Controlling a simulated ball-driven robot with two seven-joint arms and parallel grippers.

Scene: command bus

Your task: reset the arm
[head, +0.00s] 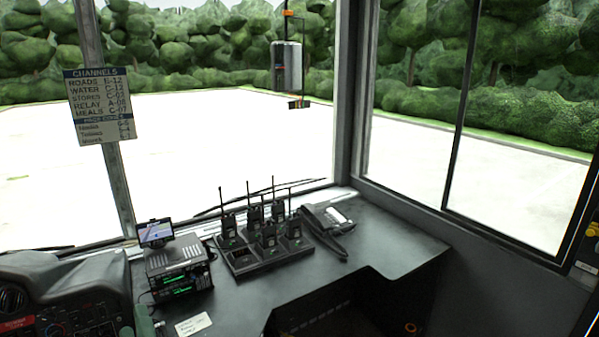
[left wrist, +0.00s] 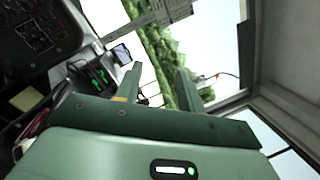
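My left gripper (left wrist: 159,78) shows in the left wrist view with its two green fingers apart and nothing between them. In the head view only a small green part of my left arm or gripper (head: 143,320) shows at the bottom left, beside the dashboard. My right gripper is in neither view.
A black desk (head: 385,240) carries a radio charger (head: 240,259) with several handheld radios, a telephone (head: 328,226), a radio unit with small screen (head: 157,233) and a paper note (head: 193,324). The dashboard (head: 60,290) is at left. A grey cylinder (head: 287,66) hangs by the window.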

